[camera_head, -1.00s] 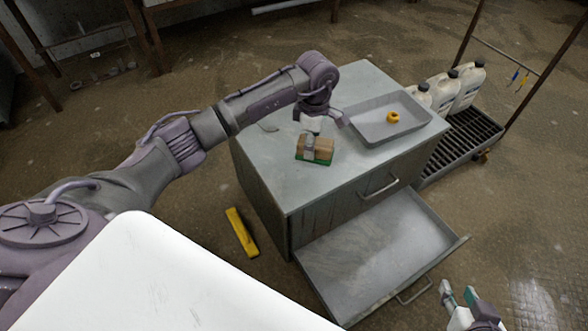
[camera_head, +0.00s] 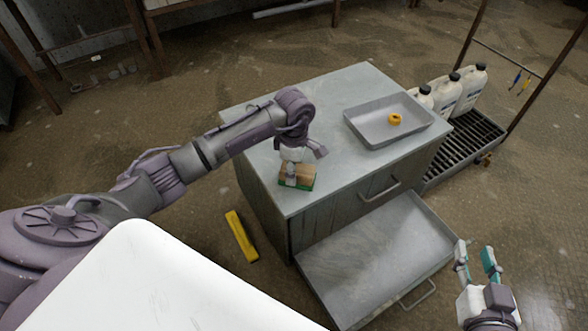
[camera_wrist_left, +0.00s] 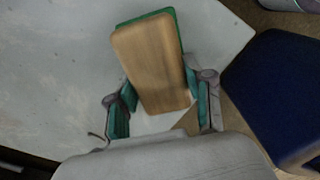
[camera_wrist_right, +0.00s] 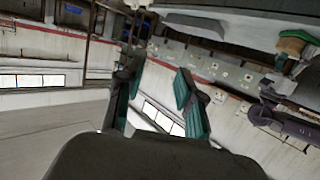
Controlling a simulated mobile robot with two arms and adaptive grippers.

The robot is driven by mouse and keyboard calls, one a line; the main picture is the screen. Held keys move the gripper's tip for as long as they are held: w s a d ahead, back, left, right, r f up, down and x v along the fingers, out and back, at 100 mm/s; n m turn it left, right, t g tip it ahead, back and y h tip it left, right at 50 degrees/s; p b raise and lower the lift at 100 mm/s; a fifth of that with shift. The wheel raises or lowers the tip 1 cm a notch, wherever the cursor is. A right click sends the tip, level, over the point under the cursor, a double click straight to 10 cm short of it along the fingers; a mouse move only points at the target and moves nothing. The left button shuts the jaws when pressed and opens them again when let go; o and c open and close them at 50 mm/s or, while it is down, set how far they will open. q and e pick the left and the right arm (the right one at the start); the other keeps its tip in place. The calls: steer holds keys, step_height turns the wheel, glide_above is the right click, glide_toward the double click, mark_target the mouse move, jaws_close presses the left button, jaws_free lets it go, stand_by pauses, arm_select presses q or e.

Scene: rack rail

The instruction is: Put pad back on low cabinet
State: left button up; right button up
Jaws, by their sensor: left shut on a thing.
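The pad (camera_head: 300,172), a wooden block with a green underside, is at the front left part of the low cabinet's grey top (camera_head: 340,125). My left gripper (camera_head: 292,180) is shut on it from above. In the left wrist view the pad (camera_wrist_left: 152,65) sits between the two teal-lined fingers (camera_wrist_left: 162,108). I cannot tell whether its underside touches the cabinet top or hangs just above it. My right gripper (camera_head: 477,262) is open and empty, to the right of the open drawer. Its spread fingers also show in the right wrist view (camera_wrist_right: 158,95).
A grey tray (camera_head: 370,133) with a yellow ring-like thing (camera_head: 395,119) stands on the cabinet's right. The drawer (camera_head: 370,260) is pulled out and empty. A yellow bar (camera_head: 241,236) lies on the floor. White jugs (camera_head: 446,95) stand on a rack at right.

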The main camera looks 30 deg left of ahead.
arm_select(q)
steer(key=shift+f, duration=0.1)
steer(key=o, duration=1)
arm_select(e)
steer(key=shift+w+r+t, duration=0.15)
steer(key=shift+r+t, duration=0.15)
steer(key=shift+r, duration=0.05)
steer(key=shift+f, duration=0.1)
